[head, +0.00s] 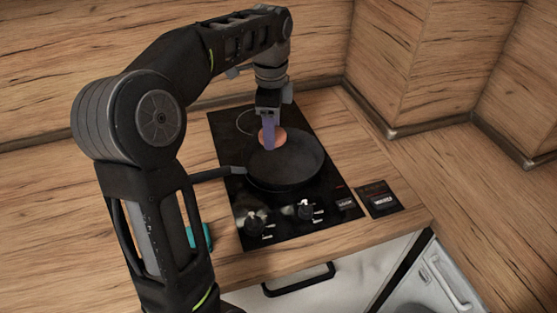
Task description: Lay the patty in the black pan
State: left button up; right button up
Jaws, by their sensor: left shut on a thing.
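The black pan (290,165) sits on the dark hob, its handle pointing left. The brown-orange patty (279,136) is at the far left part of the pan, over or just above its rim. I cannot tell if it touches the pan. My left gripper (268,143), with purple fingers, points down and is shut on the patty, hiding part of it. My right gripper is not in view.
The black hob (240,222) has knobs along its front. A small dark panel (379,198) lies to its right. A teal object (206,237) is partly hidden behind my left arm.

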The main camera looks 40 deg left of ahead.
aim_at(273, 167)
pick_arm(q)
notch_tip(273, 167, down, 3)
jog(key=shift+r+b, duration=0.2)
jog(key=shift+b, duration=0.4)
notch_tip(273, 167, down, 2)
jog(key=shift+f+p, duration=0.1)
jog(key=shift+p, duration=0.4)
jog(key=shift+f, duration=0.25)
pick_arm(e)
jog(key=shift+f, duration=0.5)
pick_arm(q)
jog(key=shift+f, duration=1.9)
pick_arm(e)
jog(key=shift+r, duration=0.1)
